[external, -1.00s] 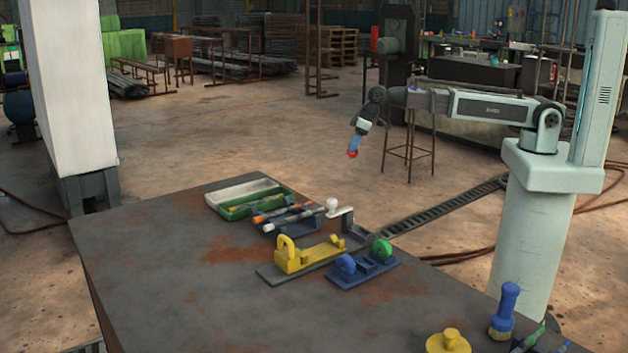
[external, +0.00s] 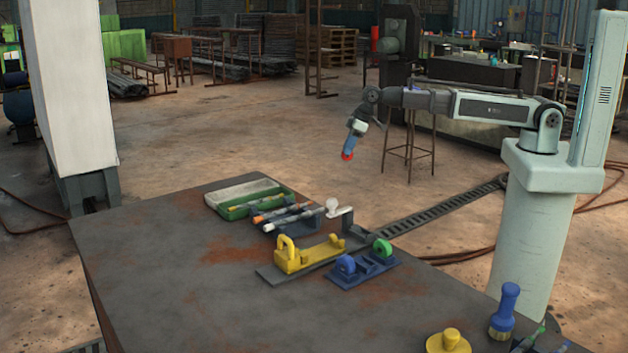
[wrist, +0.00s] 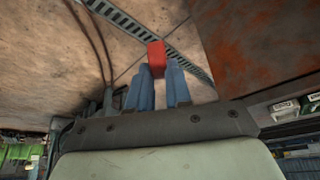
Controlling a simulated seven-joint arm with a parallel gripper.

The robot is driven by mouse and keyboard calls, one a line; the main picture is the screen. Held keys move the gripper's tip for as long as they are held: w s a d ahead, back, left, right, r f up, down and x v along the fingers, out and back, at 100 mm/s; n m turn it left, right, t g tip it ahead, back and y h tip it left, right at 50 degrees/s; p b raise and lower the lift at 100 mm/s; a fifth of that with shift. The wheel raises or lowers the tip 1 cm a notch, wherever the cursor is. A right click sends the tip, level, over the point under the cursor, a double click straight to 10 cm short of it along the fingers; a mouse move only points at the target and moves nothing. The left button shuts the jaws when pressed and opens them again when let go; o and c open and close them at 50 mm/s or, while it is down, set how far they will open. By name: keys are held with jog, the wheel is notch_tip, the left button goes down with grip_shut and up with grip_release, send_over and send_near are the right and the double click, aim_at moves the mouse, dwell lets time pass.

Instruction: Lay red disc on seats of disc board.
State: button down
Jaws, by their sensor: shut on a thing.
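My gripper (external: 351,148) is shut on the red disc (external: 347,156) and holds it in the air, well above and beyond the far edge of the table. In the wrist view the red disc (wrist: 156,56) shows edge-on as a red block between the tips of my two blue fingers (wrist: 157,76). A blue board (external: 362,268), which I take for the disc board, lies on the table below. A blue disc (external: 345,266) stands upright at its left end and a green disc (external: 382,248) at its right end. Its middle has low blue blocks.
A yellow fixture (external: 309,256) on a grey plate stands just left of the blue board. Behind it are a crank with a white knob (external: 333,208), a tool rack and a green tray (external: 247,200). A yellow knob (external: 448,342) and blue brush (external: 506,308) stand at front right.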

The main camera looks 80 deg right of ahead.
jog(key=w+a+r+n+g+y, duration=0.25)
jog(key=a+n, duration=0.35)
jog(key=a, duration=1.1)
jog(key=w+a+r+n+g+y, duration=0.1)
jog(key=a+r+n, duration=0.35)
jog(key=a, duration=1.25)
jog(key=s+a+r+n+g, duration=0.1)
jog(key=s+a+n, duration=0.1)
jog(key=a, duration=0.6)
jog(key=s+a+r+n+g, duration=0.1)
jog(key=s+a+n, duration=0.1)
jog(key=a+n, duration=0.3)
jog(key=s+a+r+n+g, duration=0.1)
jog(key=s+a+n, duration=0.2)
jog(key=a, duration=0.7)
jog(key=shift+a+n, duration=0.3)
jog(key=shift+n, duration=0.05)
jog(key=s+a+f+n+g, duration=0.1)
jog(key=s+a+n, duration=0.1)
jog(key=a, duration=0.5)
jog(key=s+a+f+n, duration=0.1)
jog(key=s+a+n, duration=0.1)
jog(key=a, duration=0.6)
jog(key=shift+h, duration=0.45)
jog(key=shift+w+f, duration=0.15)
jog(key=shift+f, duration=2.2)
jog(key=c, duration=1)
grip_release()
